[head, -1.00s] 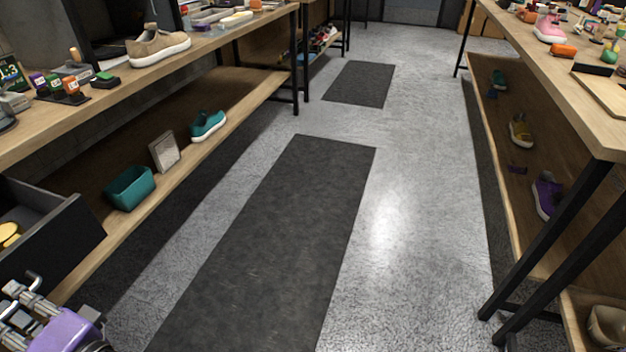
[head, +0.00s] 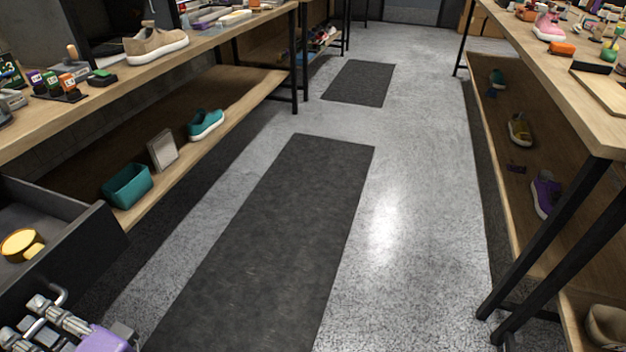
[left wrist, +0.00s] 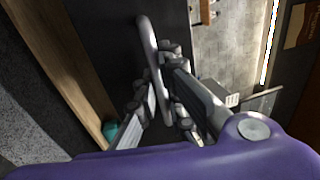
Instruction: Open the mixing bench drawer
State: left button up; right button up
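The mixing bench drawer (head: 75,240) is dark and stands pulled out from the bench at the lower left of the head view. A round yellow thing (head: 22,244) lies inside it. My left gripper (head: 42,312) is at the drawer front, low in the left corner. In the left wrist view, the metal bar handle (left wrist: 148,45) on the dark drawer front (left wrist: 110,35) runs between the fingers of my left gripper (left wrist: 160,85), which look closed around it. The handle's lower part is hidden by the fingers. My right gripper is not in view.
The bench's lower shelf (head: 235,100) holds a teal bin (head: 128,187), a grey box (head: 163,149) and a teal sneaker (head: 206,124). A dark mat (head: 270,230) lies on the aisle floor, which is clear. Another bench (head: 570,95) stands on the right.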

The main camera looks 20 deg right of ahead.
pick_arm(q)
jog(key=shift+o, duration=1)
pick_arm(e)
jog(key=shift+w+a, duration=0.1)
pick_arm(q)
jog(key=shift+s, duration=0.1)
jog(key=v, duration=1.1)
jog(key=shift+s+d, duration=0.25)
jog(key=shift+d, duration=0.05)
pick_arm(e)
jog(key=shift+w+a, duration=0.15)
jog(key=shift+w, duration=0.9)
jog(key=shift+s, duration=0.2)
